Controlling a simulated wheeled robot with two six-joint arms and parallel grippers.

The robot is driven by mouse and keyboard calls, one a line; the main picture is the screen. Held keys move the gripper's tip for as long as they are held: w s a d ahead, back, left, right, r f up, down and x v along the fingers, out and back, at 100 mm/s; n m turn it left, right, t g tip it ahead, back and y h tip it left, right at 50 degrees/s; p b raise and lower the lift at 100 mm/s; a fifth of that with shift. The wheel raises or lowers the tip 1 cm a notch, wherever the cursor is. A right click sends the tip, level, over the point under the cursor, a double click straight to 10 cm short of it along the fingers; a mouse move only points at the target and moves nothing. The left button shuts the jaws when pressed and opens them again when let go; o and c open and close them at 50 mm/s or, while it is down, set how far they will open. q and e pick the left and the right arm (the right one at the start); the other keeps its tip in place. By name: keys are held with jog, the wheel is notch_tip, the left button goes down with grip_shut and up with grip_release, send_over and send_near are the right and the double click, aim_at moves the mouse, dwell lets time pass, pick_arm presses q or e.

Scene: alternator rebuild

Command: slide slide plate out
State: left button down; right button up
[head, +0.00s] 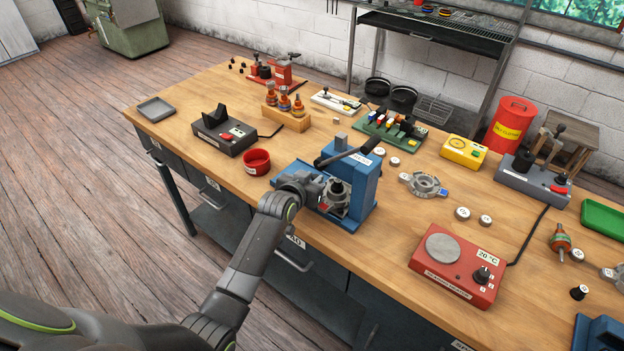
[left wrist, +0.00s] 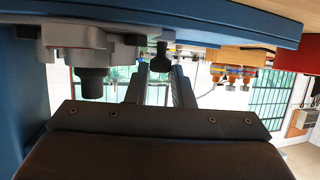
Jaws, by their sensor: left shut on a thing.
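The blue press (head: 362,185) stands at the front edge of the bench, its dark lever (head: 345,152) across the top. A grey metal housing with a dark centre (head: 338,190) sits low in it. My left gripper (head: 316,190) is at the press's left side, low by the blue base. In the left wrist view the two fingers (left wrist: 160,75) are close around a small black knob (left wrist: 161,58) under a long blue plate (left wrist: 215,26). The grey housing (left wrist: 78,38) shows beside it. Which blue part is the slide plate is hard to tell. My right gripper is not in view.
A red bowl (head: 257,162) stands left of the press. A red hot plate (head: 456,265) and a loose grey housing (head: 424,185) lie to the right. A dark fixture (head: 223,134) and a wooden block with rotors (head: 285,107) are behind. Bench left of the bowl is partly clear.

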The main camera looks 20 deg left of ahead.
pick_arm(q)
jog(key=w+a+b, duration=0.1)
jog(key=a, duration=0.2)
jog(key=w+a+b, duration=0.1)
jog(key=a, duration=0.2)
jog(key=w+a+b, duration=0.1)
jog(key=a, duration=0.3)
jog(key=shift+w+f, duration=0.2)
jog(key=shift+w, duration=0.1)
jog(key=shift+w+a+r, duration=0.1)
jog(key=shift+a, duration=0.2)
jog(key=shift+r, duration=0.2)
jog(key=c, duration=1.6)
grip_release()
jog(key=o, duration=0.3)
jog(key=shift+w+a+f, duration=0.1)
jog(key=shift+a, duration=0.1)
jog(key=shift+o, duration=0.2)
jog(key=shift+d, duration=0.1)
